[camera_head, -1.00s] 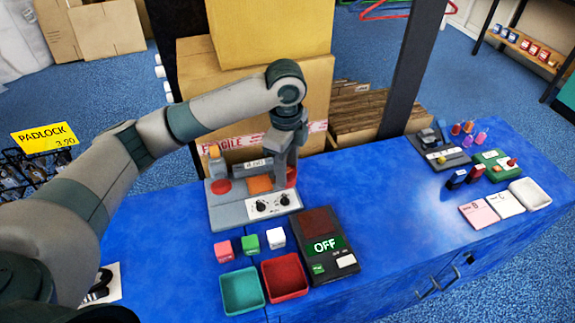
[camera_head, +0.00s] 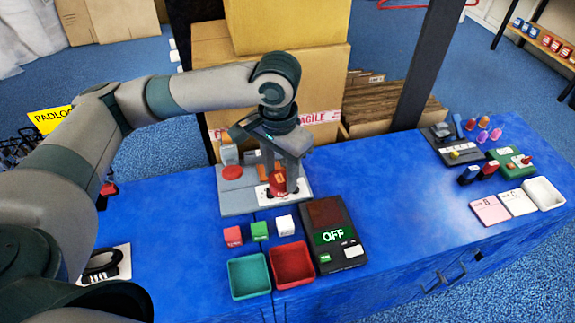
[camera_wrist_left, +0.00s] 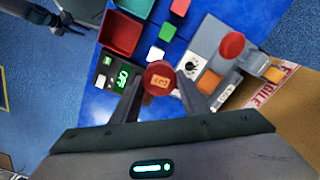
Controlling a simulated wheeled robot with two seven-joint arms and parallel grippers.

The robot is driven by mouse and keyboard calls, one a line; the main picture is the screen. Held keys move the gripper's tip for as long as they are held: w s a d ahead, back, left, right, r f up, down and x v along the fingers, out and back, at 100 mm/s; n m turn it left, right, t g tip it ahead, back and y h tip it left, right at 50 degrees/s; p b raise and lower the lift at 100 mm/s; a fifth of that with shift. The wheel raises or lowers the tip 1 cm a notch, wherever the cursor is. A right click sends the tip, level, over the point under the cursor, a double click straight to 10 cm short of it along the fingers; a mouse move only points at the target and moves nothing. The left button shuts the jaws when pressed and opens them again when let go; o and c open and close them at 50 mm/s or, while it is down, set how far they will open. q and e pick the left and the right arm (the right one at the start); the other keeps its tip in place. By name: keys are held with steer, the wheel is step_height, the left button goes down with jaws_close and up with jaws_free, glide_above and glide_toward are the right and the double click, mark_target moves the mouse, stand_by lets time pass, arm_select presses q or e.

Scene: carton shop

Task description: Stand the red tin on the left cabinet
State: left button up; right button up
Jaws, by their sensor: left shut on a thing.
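The red tin (camera_head: 278,183) has a pale label. My left gripper (camera_head: 278,188) is shut on it, over the front right of the grey station (camera_head: 236,203). In the left wrist view the tin (camera_wrist_left: 159,76) sits between the two fingers of the left gripper (camera_wrist_left: 160,85). Whether the tin is clear of the station is hard to tell. The blue cabinet top (camera_head: 170,235) runs under the station and to both sides; a seam shows in its front. My right gripper (camera_wrist_left: 70,20) seems to show at the upper left of the left wrist view, its jaws unclear.
Cardboard boxes (camera_head: 290,85) rise behind. Blue top is bare right of the device (camera_head: 400,210).

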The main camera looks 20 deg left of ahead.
arm_select(q)
steer(key=n, duration=0.1)
steer(key=s+n, duration=0.2)
steer(key=shift+s+a+r+n, duration=0.2)
steer(key=shift+s+a+n, duration=0.05)
steer(key=shift+n, duration=0.05)
stand_by(0.3)
